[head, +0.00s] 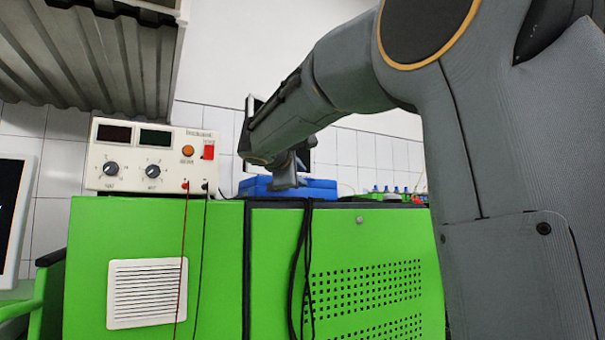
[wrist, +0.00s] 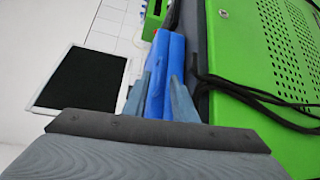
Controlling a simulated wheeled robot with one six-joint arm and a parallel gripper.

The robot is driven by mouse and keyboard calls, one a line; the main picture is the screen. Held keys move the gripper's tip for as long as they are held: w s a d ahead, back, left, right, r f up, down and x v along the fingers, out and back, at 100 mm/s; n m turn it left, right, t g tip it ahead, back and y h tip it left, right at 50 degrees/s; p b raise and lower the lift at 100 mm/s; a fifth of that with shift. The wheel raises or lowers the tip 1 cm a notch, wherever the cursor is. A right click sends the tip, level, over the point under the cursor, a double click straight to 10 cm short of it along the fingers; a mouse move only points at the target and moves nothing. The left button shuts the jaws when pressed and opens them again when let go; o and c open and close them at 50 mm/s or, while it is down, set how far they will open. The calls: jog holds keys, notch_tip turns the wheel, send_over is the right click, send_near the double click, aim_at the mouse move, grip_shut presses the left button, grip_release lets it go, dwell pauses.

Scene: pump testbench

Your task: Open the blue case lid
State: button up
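The blue case (head: 322,188) lies on top of the green bench, partly hidden behind my arm in the head view. Its lid looks closed. In the wrist view the blue case (wrist: 170,55) is seen along its length, with a seam running along it. My gripper (head: 287,175) points down at the case's near left part. In the wrist view my gripper (wrist: 160,76) has its two fingers apart, with blue case surface showing between and beyond them. I cannot tell whether either finger touches the case.
A power supply (head: 150,158) stands on the left of the green bench (head: 370,270), with red and black leads hanging. Black cables (head: 304,250) drape over the front edge near the case. A screen (wrist: 82,80) stands behind the case. Small blue-capped bottles (head: 386,190) are to the right.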

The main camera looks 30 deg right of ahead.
jog(key=shift+p+x, duration=0.35)
jog(key=shift+x, duration=0.9)
grip_shut()
dwell(0.5)
